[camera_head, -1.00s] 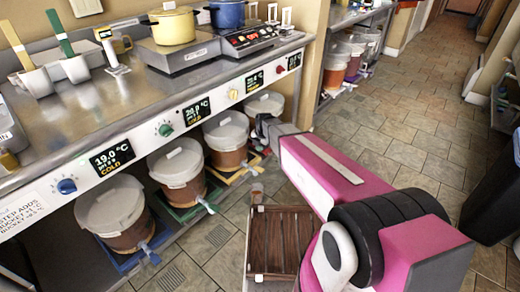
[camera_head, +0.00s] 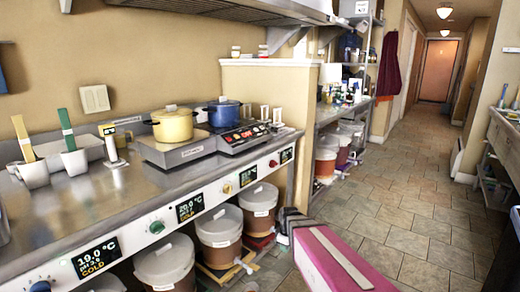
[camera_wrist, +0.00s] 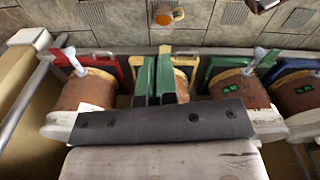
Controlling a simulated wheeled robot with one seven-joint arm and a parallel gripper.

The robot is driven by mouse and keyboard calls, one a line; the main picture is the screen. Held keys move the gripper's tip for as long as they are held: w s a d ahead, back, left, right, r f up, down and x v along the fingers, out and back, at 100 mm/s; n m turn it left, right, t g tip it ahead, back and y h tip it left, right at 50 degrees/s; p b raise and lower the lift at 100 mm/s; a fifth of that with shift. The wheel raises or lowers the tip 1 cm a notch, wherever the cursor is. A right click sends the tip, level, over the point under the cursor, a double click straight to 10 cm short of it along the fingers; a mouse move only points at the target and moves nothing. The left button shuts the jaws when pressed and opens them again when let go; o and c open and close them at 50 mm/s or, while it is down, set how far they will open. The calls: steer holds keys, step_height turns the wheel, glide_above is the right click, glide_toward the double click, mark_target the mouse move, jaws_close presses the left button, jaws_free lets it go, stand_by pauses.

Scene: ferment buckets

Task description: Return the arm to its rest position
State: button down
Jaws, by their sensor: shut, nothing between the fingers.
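My arm shows at the bottom of the head view as a pink and white link with a dark joint; my gripper itself cannot be made out there. In the wrist view my gripper (camera_wrist: 156,80) has its two green fingers close together, shut and empty. Behind and around the fingers are lidded ferment buckets, one brown bucket (camera_wrist: 85,92) at left and another brown bucket (camera_wrist: 240,90) at right. The fingers overlap a bucket between them in the picture; I cannot tell the gap to it.
The steel counter (camera_head: 130,190) carries a yellow pot (camera_head: 173,125) and a blue pot (camera_head: 223,112). A small orange jar (camera_wrist: 163,14) stands on the tiled floor. The aisle floor (camera_head: 400,190) at right is clear.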

steer(key=s+d+r+m, duration=0.4)
steer(key=s+d+m, duration=0.4)
steer(key=m, duration=0.4)
steer(key=shift+s+g+h, duration=0.3)
steer(key=shift+s, duration=0.05)
steer(key=shift+d, duration=0.1)
